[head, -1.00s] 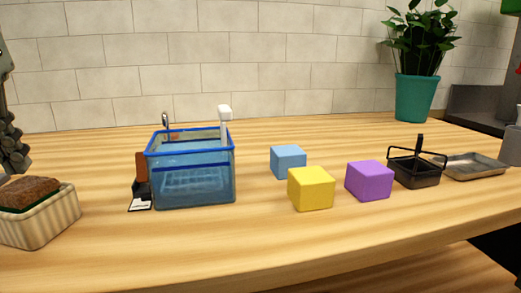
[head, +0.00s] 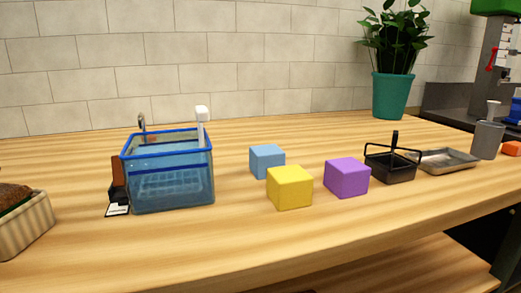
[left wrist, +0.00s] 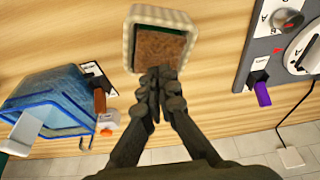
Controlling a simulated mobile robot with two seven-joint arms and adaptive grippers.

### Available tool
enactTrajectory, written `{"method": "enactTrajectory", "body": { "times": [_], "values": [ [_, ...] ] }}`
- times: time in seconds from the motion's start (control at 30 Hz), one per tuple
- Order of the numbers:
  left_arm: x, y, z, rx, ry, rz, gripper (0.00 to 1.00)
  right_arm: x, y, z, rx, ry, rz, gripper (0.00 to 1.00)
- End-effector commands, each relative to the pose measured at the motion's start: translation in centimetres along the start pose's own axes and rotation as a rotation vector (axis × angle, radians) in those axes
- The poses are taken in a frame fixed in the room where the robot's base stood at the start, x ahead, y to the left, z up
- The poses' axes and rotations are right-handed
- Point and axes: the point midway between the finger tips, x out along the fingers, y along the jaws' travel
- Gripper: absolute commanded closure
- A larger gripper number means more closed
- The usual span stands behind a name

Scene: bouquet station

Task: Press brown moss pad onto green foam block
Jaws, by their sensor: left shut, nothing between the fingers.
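The brown moss pad (left wrist: 158,48) lies on top of the green foam block (left wrist: 184,44) inside a ribbed cream container (left wrist: 163,14) in the left wrist view. Only a thin green edge of the foam shows around the pad. At the left edge of the head view, the pad (head: 10,195) and container (head: 25,228) are partly cut off. My left gripper (left wrist: 158,72) is shut and empty, its fingertips at the container's near side, overlapping the pad's edge in the picture. I cannot tell whether they touch it. My right gripper is in neither view.
A blue clear tank (head: 170,180) stands right of the container. Blue (head: 267,161), yellow (head: 290,188) and purple (head: 347,177) cubes, a black basket (head: 391,166) and a metal tray (head: 446,160) are farther right. A grey device with a dial (left wrist: 306,48) is in the left wrist view.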

Motion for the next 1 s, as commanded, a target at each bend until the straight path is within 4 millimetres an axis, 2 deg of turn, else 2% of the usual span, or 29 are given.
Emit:
{"method": "enactTrajectory", "body": {
  "times": [0.6, 1.0],
  "values": [
    [1.4, 0.0, 0.4, 0.000, 0.000, 0.000, 1.00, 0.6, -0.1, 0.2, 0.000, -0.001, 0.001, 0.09],
    [1.4, 0.0, 0.5, 0.000, 0.000, 0.000, 1.00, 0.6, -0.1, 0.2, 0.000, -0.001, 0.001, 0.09]
  ]
}}
